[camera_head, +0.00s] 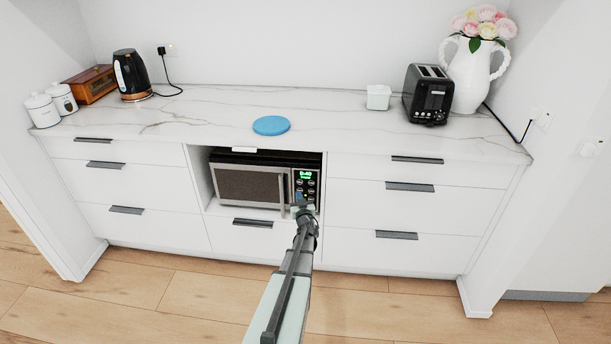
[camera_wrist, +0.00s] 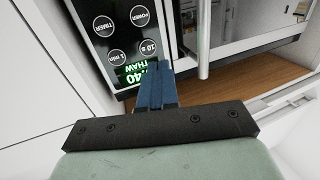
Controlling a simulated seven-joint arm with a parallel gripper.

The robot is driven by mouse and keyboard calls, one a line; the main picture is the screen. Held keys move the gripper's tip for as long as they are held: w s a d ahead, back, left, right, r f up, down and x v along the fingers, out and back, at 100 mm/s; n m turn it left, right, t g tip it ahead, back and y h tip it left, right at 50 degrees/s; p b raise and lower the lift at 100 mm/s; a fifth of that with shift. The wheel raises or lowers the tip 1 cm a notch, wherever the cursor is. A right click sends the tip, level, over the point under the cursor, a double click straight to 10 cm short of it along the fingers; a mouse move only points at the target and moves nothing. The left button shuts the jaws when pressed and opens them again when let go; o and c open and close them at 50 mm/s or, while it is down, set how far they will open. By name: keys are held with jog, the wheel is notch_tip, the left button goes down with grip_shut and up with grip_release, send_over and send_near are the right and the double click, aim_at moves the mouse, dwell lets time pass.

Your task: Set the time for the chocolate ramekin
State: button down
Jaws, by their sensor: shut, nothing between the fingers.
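The microwave (camera_head: 248,182) sits in an open bay under the counter, its door closed. Its green display (camera_head: 305,174) seems to read 0:40. In the wrist view the panel appears rotated, and the partly covered display (camera_wrist: 132,75) shows 40 and THAW. Round buttons marked POWER (camera_wrist: 140,16), TIMER (camera_wrist: 103,26), 10 s (camera_wrist: 149,48) and 1 min (camera_wrist: 116,57) show there. My gripper (camera_head: 300,203) is shut and empty, its blue fingertips (camera_wrist: 154,68) close to the display; contact cannot be told. No chocolate ramekin is visible; the microwave's inside is hidden by its dark door.
The door handle (camera_wrist: 203,40) stands beside my fingertips. A blue disc (camera_head: 271,125) and a small white pot (camera_head: 378,97) are on the counter. A kettle (camera_head: 130,76) stands left; a toaster (camera_head: 428,95) and flower vase (camera_head: 470,75) stand right. The floor in front is clear.

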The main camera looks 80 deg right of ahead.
jog(key=a, duration=0.8)
jog(key=shift+a, duration=0.15)
dwell(0.7)
